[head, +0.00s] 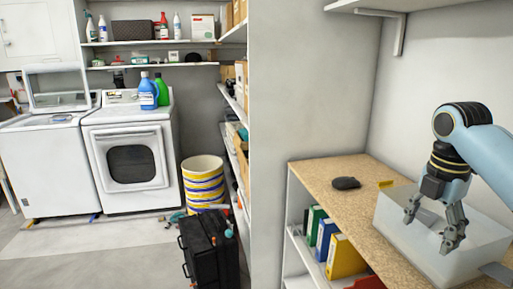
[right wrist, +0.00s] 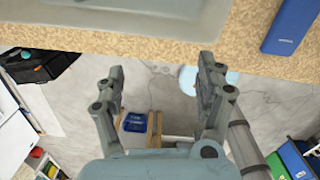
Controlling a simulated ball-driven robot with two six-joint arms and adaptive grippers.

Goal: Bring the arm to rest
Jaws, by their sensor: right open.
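My right gripper (head: 428,234) shows at the right of the head view, with its arm coming in from the right edge. Its two fingers are spread apart and nothing is between them. In the head view it overlaps the pale translucent bin (head: 462,262) on the wood-topped shelf. In the right wrist view the open gripper (right wrist: 161,66) has the counter edge and a grey bin rim (right wrist: 212,25) beyond its fingertips, with floor showing between the fingers. My left gripper is not in view.
The wooden counter (head: 322,178) holds a dark object (head: 346,183) and a small yellow piece (head: 386,184). Binders (head: 345,258) stand on the shelf below. A wall bracket (head: 399,35) hangs above. A blue item (right wrist: 291,25) lies on the counter. A black case (head: 207,245) stands on the floor.

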